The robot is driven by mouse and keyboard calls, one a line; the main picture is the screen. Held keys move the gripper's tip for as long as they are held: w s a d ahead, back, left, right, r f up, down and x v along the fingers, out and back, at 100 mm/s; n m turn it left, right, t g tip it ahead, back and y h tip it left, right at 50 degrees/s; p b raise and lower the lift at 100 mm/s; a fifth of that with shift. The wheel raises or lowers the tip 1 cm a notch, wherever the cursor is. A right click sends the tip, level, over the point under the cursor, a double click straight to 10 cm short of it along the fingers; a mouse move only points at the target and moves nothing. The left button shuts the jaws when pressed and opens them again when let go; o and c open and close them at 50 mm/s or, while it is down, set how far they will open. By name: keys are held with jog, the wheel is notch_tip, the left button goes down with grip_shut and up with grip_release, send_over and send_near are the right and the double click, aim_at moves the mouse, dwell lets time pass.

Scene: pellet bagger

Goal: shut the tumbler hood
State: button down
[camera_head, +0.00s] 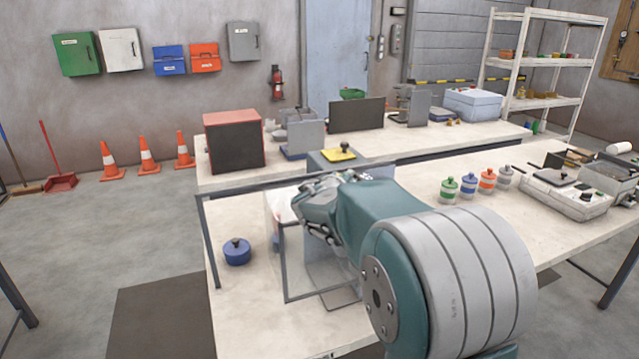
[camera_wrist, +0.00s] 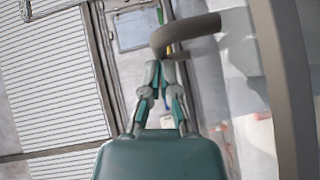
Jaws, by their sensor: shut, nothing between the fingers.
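A clear panel with a thin dark frame (camera_head: 287,268), which looks like the tumbler hood, stands on the near table, partly hidden behind my arm. Whether it is raised or lowered I cannot tell. My gripper (camera_head: 322,236) is beside this clear panel; its fingers are partly hidden in the head view. In the wrist view my gripper (camera_wrist: 160,76) is shut and empty. A thick brown-grey curved handle (camera_wrist: 188,33) lies just beyond the fingertips; whether they touch it I cannot tell. A broad grey bar (camera_wrist: 284,90) runs down the right side, near clear panelling.
A blue knobbed jar (camera_head: 237,252) sits left of the clear panel. Several coloured jars (camera_head: 468,184) and a grey device (camera_head: 566,193) stand to the right on the near table (camera_head: 425,172). The far table holds a dark red-edged box (camera_head: 234,142) and other equipment.

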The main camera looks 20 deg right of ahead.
jog(key=d, duration=1)
jog(key=shift+w, duration=0.25)
jog(key=a, duration=0.2)
jog(key=shift+a+r, duration=0.25)
jog(key=shift+a, duration=0.05)
jog(key=v, duration=0.9)
jog(key=shift+w+a, duration=0.15)
jog(key=shift+a, duration=0.25)
jog(key=shift+s+a+r, duration=0.1)
jog(key=shift+s+r, duration=0.05)
jog(key=shift+s, duration=0.35)
jog(key=shift+s+a, duration=0.2)
jog(key=shift+a, duration=0.05)
jog(key=s+a+f+m+g+y, duration=0.1)
jog(key=s+f+m+g, duration=0.15)
jog(key=s, duration=0.65)
jog(key=s+a+f+m+g+y, duration=0.1)
jog(key=s+a+m+g+y, duration=0.2)
jog(key=s, duration=0.5)
jog(key=s+a+f+m+y, duration=0.1)
jog(key=s+a+f+y, duration=0.2)
jog(key=s+a, duration=0.3)
jog(key=s+a+f+m+g+y, duration=0.1)
jog(key=s+a+f+y, duration=0.2)
jog(key=s+a, duration=0.3)
jog(key=shift+s+y, duration=0.5)
jog(key=shift+s, duration=0.4)
